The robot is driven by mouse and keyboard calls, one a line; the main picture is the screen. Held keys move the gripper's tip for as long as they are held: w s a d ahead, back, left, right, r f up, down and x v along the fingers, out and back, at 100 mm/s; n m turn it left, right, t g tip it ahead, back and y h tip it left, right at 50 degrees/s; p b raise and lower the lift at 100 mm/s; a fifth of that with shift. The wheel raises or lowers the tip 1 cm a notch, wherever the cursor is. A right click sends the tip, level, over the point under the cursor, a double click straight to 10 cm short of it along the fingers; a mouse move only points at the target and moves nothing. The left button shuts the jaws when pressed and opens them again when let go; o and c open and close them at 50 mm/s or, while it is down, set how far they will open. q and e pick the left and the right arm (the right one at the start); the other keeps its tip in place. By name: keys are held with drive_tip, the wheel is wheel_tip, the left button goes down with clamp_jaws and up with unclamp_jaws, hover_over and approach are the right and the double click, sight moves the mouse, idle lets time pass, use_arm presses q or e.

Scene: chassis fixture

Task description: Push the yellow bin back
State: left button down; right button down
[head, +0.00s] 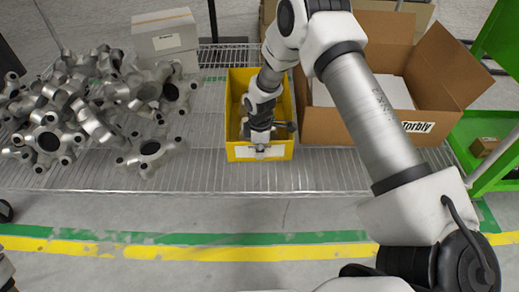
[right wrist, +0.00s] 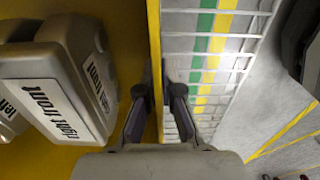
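The yellow bin (head: 240,153) stands on the wire shelf, between metal castings on the left and a cardboard box on the right. My right gripper (head: 261,148) reaches down at the bin's front wall. In the right wrist view, its two fingers (right wrist: 157,95) straddle the thin yellow wall (right wrist: 154,50), one inside the bin and one outside. The fingers are close together and appear to pinch the wall. Grey parts lie inside the bin, one labelled "right front" (right wrist: 55,95). My left gripper is not in view; only a sliver of my left arm shows at the lower left edge.
A heap of metal castings (head: 150,150) covers the shelf's left side. A white box (head: 165,38) stands behind it. An open cardboard box (head: 325,126) is close on the bin's right. The wire shelf (head: 200,178) is bare in front of the bin.

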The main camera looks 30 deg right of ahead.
drive_tip(key=c, duration=1.2)
unclamp_jaws()
drive_tip(key=shift+c, duration=0.2)
